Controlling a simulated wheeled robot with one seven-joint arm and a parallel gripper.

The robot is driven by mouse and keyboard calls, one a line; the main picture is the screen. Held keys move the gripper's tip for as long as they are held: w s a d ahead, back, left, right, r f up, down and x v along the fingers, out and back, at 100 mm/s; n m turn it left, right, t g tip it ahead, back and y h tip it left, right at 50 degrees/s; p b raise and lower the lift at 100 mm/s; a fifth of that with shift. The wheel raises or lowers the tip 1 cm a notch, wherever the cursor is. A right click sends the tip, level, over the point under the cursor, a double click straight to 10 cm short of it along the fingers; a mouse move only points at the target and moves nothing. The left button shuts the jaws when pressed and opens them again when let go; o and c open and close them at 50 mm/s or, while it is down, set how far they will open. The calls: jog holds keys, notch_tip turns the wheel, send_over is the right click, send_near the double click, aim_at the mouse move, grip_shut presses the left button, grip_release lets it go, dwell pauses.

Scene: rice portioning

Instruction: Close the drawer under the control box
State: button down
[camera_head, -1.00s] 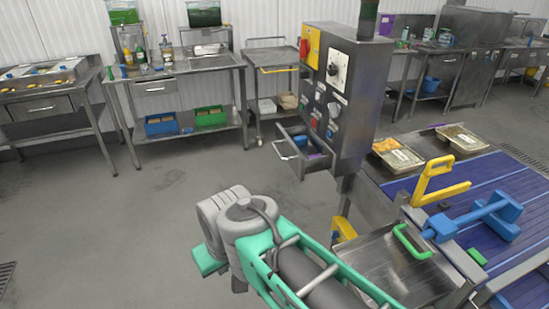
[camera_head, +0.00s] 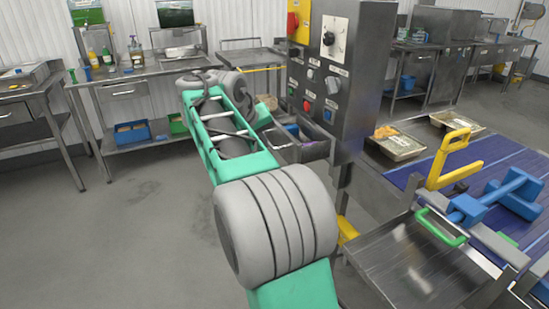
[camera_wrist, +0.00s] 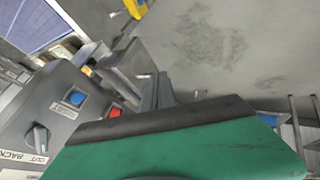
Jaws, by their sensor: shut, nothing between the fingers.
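The control box (camera_head: 352,85) stands right of centre in the head view, with a dial and several buttons. My arm hides the drawer's front and handle in that view. My gripper is hidden behind my arm links there. In the wrist view, my gripper's shut, empty fingers (camera_wrist: 163,90) show beyond the green housing, close to grey metal parts by the control box (camera_wrist: 38,108). I cannot tell whether they touch the drawer.
A conveyor with a blue belt (camera_head: 500,165) and food trays (camera_head: 397,146) lies to the right. Steel tables (camera_head: 120,75) line the back wall. The floor at left is clear.

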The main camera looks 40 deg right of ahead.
aim_at(290, 137)
jog(key=d+f, duration=0.2)
jog(key=d, duration=0.1)
jog(key=d+f+b, duration=0.1)
jog(key=d+f, duration=0.1)
jog(key=d, duration=0.1)
jog(key=w+d+f, duration=0.1)
jog(key=d+f, duration=0.1)
jog(key=f, duration=0.1)
jog(key=shift+d+f, duration=0.1)
jog(key=shift+d, duration=0.3)
